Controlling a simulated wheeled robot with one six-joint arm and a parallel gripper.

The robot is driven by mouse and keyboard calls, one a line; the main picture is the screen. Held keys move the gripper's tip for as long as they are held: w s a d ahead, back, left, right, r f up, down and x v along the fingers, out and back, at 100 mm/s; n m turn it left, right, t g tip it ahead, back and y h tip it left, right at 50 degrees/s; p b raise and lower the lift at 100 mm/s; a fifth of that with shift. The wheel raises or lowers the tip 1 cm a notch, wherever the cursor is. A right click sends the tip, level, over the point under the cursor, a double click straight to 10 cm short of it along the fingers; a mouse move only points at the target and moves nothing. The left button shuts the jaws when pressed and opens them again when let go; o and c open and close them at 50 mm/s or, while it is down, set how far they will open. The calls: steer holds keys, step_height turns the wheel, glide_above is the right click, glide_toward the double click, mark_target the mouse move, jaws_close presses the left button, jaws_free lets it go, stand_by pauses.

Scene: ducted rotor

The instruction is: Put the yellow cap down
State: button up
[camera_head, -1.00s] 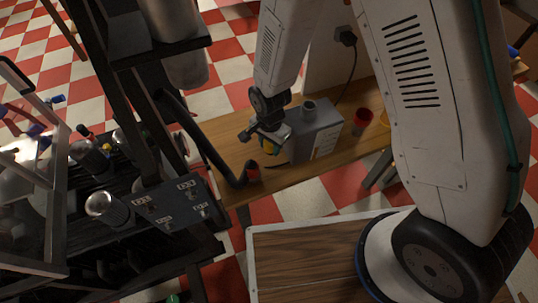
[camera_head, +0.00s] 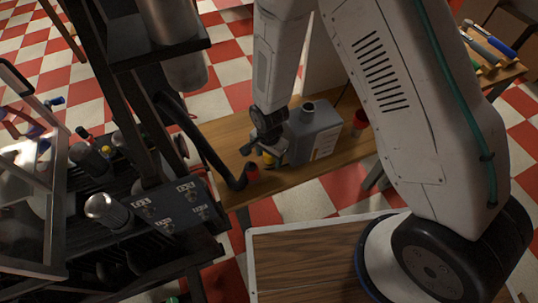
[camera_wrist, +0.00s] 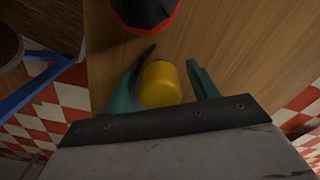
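The yellow cap (camera_wrist: 161,84) sits between my gripper's fingers (camera_wrist: 172,62) in the wrist view, close over the wooden bench. A gap shows between the cap and the right finger. The left finger is close beside the cap; I cannot tell whether it touches. In the head view my gripper (camera_head: 258,153) is low over the bench, left of the grey canister, with a bit of the yellow cap (camera_head: 268,160) showing under it. Whether the cap rests fully on the wood is hard to see.
The grey canister (camera_head: 316,133) with an open neck stands close right of my gripper. A second red cup (camera_head: 360,119) is farther right. Bare wood (camera_head: 222,135) lies to the left.

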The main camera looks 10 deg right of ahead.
steer(key=shift+r, duration=0.1)
step_height(320, 180, up, 12)
steer(key=s+d+r+n, duration=0.2)
steer(key=d+r, duration=0.4)
steer(key=r, duration=0.4)
steer(key=s+d+r+n, duration=0.1)
steer(key=d+r+n, duration=0.1)
steer(key=d+r, duration=0.5)
steer(key=s+d+r+n, duration=0.2)
steer(key=s+d+r, duration=0.2)
steer(key=s+r, duration=0.3)
steer(key=s+d+r+n+t, duration=0.1)
steer(key=s+d+r+n, duration=0.1)
steer(key=s+r, duration=0.5)
steer(key=s+d, duration=0.1)
steer(key=s, duration=0.1)
steer(key=shift+s+d+r+n, duration=0.15)
steer(key=shift+s+d+n, duration=0.15)
steer(key=shift+d+n, duration=0.1)
